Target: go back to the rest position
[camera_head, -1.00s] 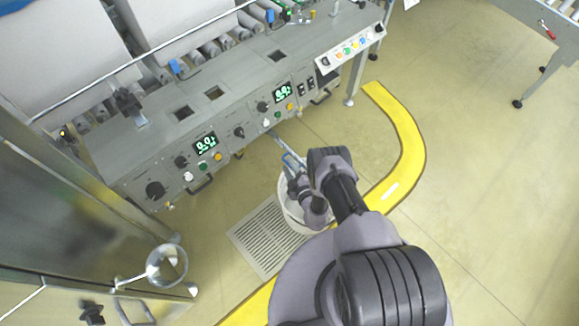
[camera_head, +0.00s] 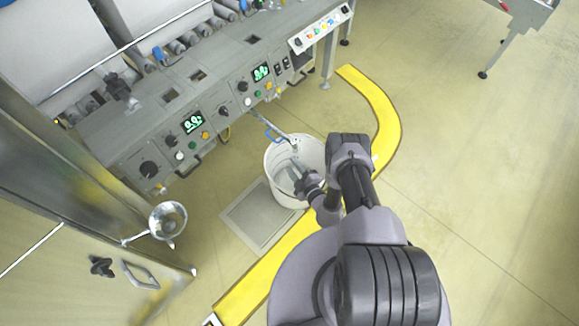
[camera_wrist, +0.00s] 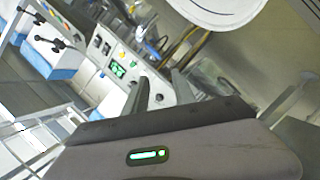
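My gripper (camera_wrist: 162,84) shows in the wrist view with its two dark fingers apart and nothing visible between them. In the head view my arm is folded in front of my body. Its wrist end overlaps the white bucket (camera_head: 278,190) on the floor, and the fingers are hard to make out there. I cannot tell from this view whether the gripper is above the bucket or inside its rim. A tool with a blue handle (camera_head: 272,132) leans at the bucket's far side.
A grey control bench (camera_head: 150,118) with green displays stands beyond the bucket. A floor panel (camera_head: 258,215) and yellow floor line (camera_head: 385,115) lie near it. A cabinet (camera_head: 60,200) with a round metal bowl (camera_head: 168,219) is at left. Open floor (camera_head: 470,190) lies to the right.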

